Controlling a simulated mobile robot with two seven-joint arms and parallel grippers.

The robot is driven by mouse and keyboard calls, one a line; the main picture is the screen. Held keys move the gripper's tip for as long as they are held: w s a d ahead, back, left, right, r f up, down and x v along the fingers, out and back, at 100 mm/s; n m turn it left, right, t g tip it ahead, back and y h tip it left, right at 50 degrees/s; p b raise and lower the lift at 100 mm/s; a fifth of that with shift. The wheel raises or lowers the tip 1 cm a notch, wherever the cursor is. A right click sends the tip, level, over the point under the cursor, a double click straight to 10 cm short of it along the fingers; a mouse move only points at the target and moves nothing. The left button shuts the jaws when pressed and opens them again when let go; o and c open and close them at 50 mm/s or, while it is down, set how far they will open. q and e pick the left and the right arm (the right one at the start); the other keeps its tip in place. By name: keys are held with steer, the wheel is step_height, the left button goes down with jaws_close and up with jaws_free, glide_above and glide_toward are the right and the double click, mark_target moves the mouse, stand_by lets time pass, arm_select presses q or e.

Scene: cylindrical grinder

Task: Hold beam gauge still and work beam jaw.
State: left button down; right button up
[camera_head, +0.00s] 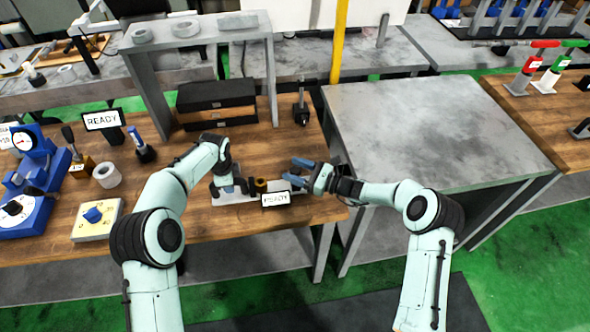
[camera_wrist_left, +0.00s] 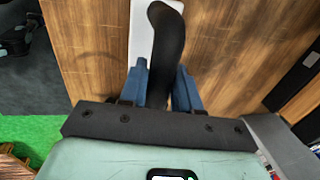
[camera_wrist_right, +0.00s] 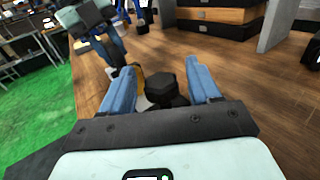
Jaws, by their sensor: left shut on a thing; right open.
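The beam gauge stands near the front edge of the wooden bench. Its pale base (camera_head: 232,198) lies flat on the wood, and a small dark and yellow part (camera_head: 260,185) rises from it. My left gripper (camera_head: 227,186) is shut on the gauge's black upright grip (camera_wrist_left: 164,45), seen between its blue fingers in the left wrist view. My right gripper (camera_head: 297,171) is open at the right end of the gauge. In the right wrist view a black knob (camera_wrist_right: 166,84) shows between its spread fingers, with clearance on both sides. Contact cannot be told.
Blue gauges (camera_head: 22,213) and a white ring (camera_head: 107,175) are at left. A bare grey table (camera_head: 430,130) is at right.

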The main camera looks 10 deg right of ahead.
steer(key=shift+w+a, duration=0.15)
steer(key=shift+a, duration=0.05)
steer(key=c, duration=0.7)
glide_above(269, 188)
steer(key=shift+a, duration=0.25)
steer(key=shift+s, duration=0.2)
steer(key=o, duration=0.7)
steer(key=shift+w, duration=0.1)
steer(key=shift+d, duration=0.2)
steer(key=shift+d, duration=0.1)
